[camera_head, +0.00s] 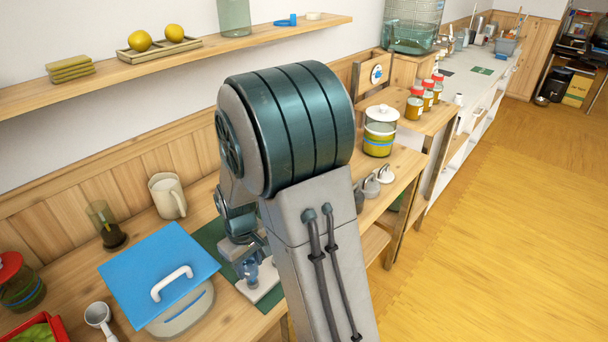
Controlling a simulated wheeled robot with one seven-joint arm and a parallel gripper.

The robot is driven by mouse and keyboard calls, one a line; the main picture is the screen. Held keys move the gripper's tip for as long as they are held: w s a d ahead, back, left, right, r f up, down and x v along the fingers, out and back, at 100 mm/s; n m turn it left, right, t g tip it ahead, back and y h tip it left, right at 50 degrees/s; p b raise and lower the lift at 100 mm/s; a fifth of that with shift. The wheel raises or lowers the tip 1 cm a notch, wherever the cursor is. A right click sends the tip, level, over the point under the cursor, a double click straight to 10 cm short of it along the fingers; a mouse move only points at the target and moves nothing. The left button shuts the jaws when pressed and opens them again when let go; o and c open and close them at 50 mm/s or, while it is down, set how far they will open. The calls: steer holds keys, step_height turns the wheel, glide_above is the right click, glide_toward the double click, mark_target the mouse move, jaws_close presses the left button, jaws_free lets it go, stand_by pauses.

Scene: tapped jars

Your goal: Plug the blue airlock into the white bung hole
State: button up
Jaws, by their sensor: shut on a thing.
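My gripper (250,275) is low over the wooden counter, mostly behind my own arm, above a small white board on a dark green mat. It is shut on a small bluish piece, likely the blue airlock; its shape is too small and too covered to make out. I cannot pick out the white bung hole for certain. A jar with a white lid (382,113) and yellow-green contents stands upright on the counter to the right of my arm, apart from the gripper. Whether that lid has a hole cannot be told.
A container with a blue lid (160,265) and white handle stands just left of the gripper. A beige mug (167,195) and dark glass (105,225) stand behind. Grey weights (371,187) and several orange jars (414,103) are to the right. A wall shelf (200,58) runs above.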

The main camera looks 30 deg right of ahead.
steer(key=shift+r+p, duration=0.8)
steer(key=shift+r, duration=0.35)
step_height(320, 180, up, 6)
steer(key=p, duration=0.4)
steer(key=shift+r+p, duration=0.2)
steer(key=shift+p, duration=0.1)
steer(key=shift+f, duration=0.15)
